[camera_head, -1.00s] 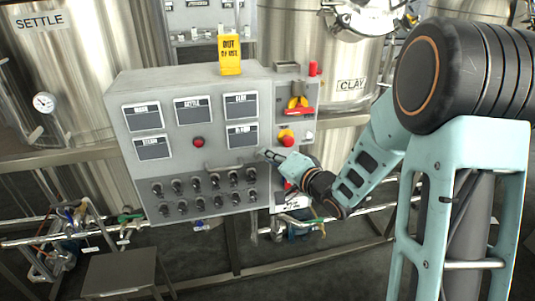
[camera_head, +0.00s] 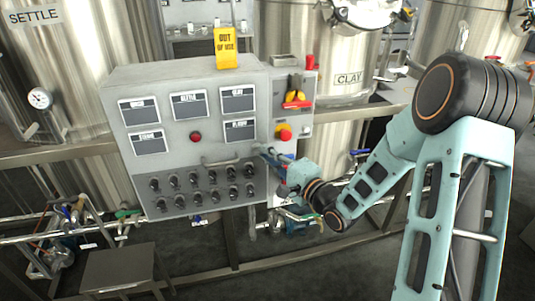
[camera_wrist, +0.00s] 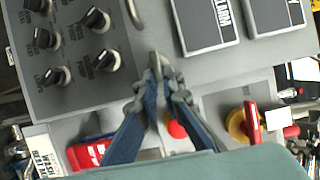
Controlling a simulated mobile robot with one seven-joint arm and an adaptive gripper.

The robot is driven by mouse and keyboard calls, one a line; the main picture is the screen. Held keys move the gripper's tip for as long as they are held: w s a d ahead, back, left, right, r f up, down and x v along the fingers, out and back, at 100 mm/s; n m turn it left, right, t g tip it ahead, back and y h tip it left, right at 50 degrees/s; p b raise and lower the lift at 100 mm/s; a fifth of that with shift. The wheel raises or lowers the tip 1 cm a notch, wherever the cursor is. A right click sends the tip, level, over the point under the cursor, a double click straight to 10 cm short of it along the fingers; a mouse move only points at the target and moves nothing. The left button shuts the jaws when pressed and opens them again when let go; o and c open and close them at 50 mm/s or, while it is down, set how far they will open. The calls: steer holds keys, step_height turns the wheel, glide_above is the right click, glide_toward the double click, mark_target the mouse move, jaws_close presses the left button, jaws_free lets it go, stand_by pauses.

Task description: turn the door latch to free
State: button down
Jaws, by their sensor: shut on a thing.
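My gripper (camera_head: 264,151) is at the right edge of the grey control cabinet's door, beside the lower right label plate. In the wrist view its two blue fingers (camera_wrist: 158,72) come together at the tips on a small grey piece, the door latch (camera_wrist: 157,59). The fingertips hide most of the latch, so its angle is hard to tell. The cabinet door (camera_head: 178,155) looks shut. Its bar handle (camera_head: 220,161) is left of the gripper and also shows at the top of the wrist view (camera_wrist: 134,12).
Right of the latch, a side panel carries a red button on yellow (camera_head: 283,132) and a red-and-yellow switch (camera_head: 296,98). Rows of black knobs (camera_head: 202,187) fill the lower door. A yellow out-of-use tag (camera_head: 226,48) stands on top. Pipes and a stool (camera_head: 118,268) are below.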

steer(key=shift+r, duration=0.15)
steer(key=c, duration=2.1)
jaws_free()
steer(key=shift+w, duration=0.1)
steer(key=v, duration=1.2)
steer(key=shift+a, duration=0.1)
